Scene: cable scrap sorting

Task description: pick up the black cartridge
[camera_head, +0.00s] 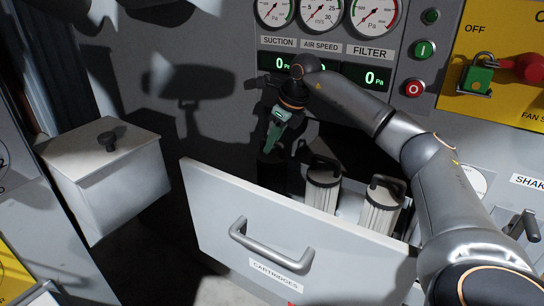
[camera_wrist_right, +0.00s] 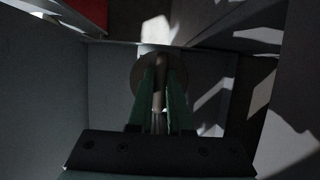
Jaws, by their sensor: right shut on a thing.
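The open drawer labelled CARTRIDGES (camera_head: 300,245) holds two pale pleated cartridges, one in the middle (camera_head: 322,190) and one to the right (camera_head: 381,210), each with a dark top handle. My right gripper (camera_head: 270,146) points down over the drawer's left part. In the wrist view, its green fingers (camera_wrist_right: 161,85) are shut on the handle of a dark round-topped cartridge (camera_wrist_right: 152,61), which I take as the black cartridge. Its body is lost in shadow in the head view, so I cannot tell whether it is lifted. My left gripper is out of view.
A grey lidded box (camera_head: 105,175) with a dark knob stands to the left of the drawer. The panel behind carries gauges (camera_head: 323,12), displays and buttons. A green padlock (camera_head: 477,75) hangs at the upper right. The drawer front has a bar handle (camera_head: 270,247).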

